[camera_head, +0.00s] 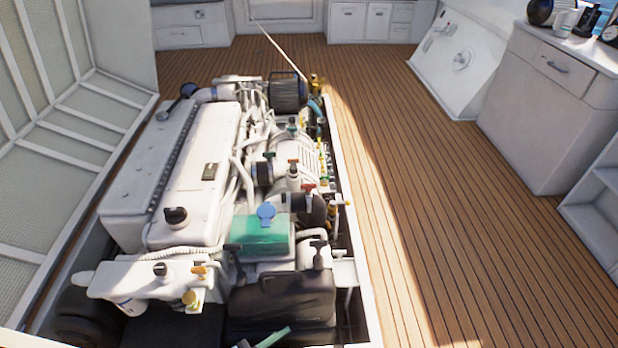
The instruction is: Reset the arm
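Neither of my grippers shows in the head view, and no part of my arms can be made out. The view is filled by the open engine hatch with a white engine (190,190) inside it. A teal tank with a blue cap (266,214) sits at the front middle of the engine. A black box-shaped part (283,300) is in front of it. A small green piece (273,338) shows at the bottom edge, and I cannot tell what it is.
The raised hatch cover (75,130) stands along the left. The hatch frame (368,310) edges the opening on the right. Wooden plank floor (450,230) is clear to the right. White cabinets (540,115) stand at the right, with small items on top.

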